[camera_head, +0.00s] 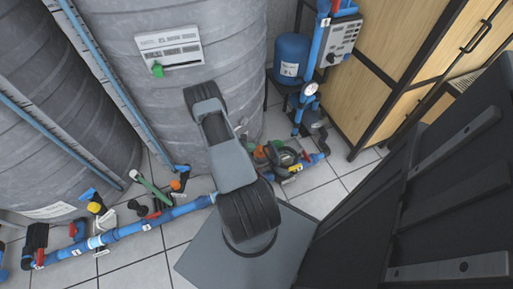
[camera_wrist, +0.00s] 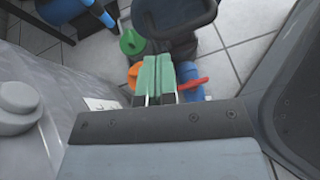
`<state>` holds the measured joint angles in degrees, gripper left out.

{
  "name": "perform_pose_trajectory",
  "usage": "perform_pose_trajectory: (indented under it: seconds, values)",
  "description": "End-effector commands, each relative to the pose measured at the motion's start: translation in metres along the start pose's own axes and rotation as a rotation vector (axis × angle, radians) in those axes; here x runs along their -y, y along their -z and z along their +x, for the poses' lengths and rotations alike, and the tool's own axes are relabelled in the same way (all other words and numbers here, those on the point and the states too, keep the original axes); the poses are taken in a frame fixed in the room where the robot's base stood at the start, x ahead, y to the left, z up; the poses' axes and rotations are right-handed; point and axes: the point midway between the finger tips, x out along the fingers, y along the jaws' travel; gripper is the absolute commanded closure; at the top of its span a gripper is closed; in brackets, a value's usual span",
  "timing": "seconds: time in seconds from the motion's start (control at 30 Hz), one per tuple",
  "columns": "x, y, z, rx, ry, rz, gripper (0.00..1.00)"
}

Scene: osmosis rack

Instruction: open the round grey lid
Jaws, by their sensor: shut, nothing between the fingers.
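A round grey lid-like cap (camera_wrist: 18,105) with a raised centre sits on the grey tank wall at the left edge of the wrist view, partly cut off. It appears shut. My gripper (camera_wrist: 158,75), with green finger pads, is in the middle of the wrist view. Its fingers are together and empty, apart from the cap and to its right. In the head view my arm stands in front of the large grey tank (camera_head: 115,25), and I cannot make out the cap or my fingers there.
A pump (camera_head: 288,160) with pipes stands on the tiled floor right of my arm. A blue pipe (camera_head: 125,230) with valves runs along the floor at left. A blue vessel (camera_head: 291,58) stands behind. Wooden cabinets (camera_head: 375,60) and a dark panel (camera_head: 425,200) bound the right side.

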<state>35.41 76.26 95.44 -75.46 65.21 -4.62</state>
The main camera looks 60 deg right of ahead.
Motion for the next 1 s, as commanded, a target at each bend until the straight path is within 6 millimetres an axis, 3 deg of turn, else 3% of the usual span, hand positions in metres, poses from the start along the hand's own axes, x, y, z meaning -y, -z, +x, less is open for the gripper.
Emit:
perform_pose_trajectory:
  seconds: [0.2, 0.5, 0.7, 1.0]
  values:
    - [-0.001, -0.002, -0.049, -0.002, -0.005, -0.001, 1.00]
    - [0.000, -0.001, -0.092, -0.001, -0.002, 0.000, 1.00]
    - [0.000, 0.000, -0.103, -0.001, 0.000, 0.000, 1.00]
    - [0.001, 0.000, -0.104, -0.001, 0.001, -0.001, 1.00]
